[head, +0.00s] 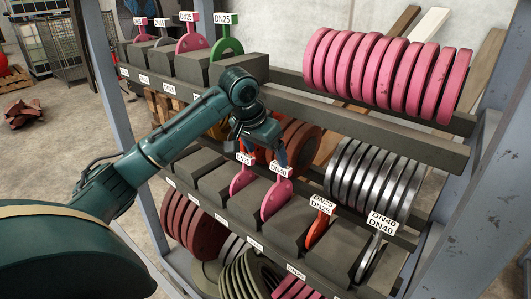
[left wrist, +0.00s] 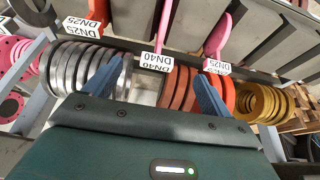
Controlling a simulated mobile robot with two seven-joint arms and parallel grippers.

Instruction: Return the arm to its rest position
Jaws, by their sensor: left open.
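My left arm (head: 190,125) reaches in from the left of the head view to the middle level of a rack. My left gripper (head: 268,148) hangs above the row with the pink tagged plates (head: 276,195); part of it is hidden by the arm. In the left wrist view the two blue fingers of my left gripper (left wrist: 160,85) stand wide apart with nothing held between them. Beyond them are a DN40 tag (left wrist: 154,62), silver flanges (left wrist: 80,70) and red-brown flanges (left wrist: 180,88). My right gripper is in neither view.
The rack has blue-grey posts (head: 130,130) and grey shelf beams around the arm. Pink flanges (head: 385,70) line the upper right, silver flanges (head: 372,180) the middle right. An orange tagged plate (head: 317,230) sits near the gripper. Open floor (head: 75,130) lies at the left.

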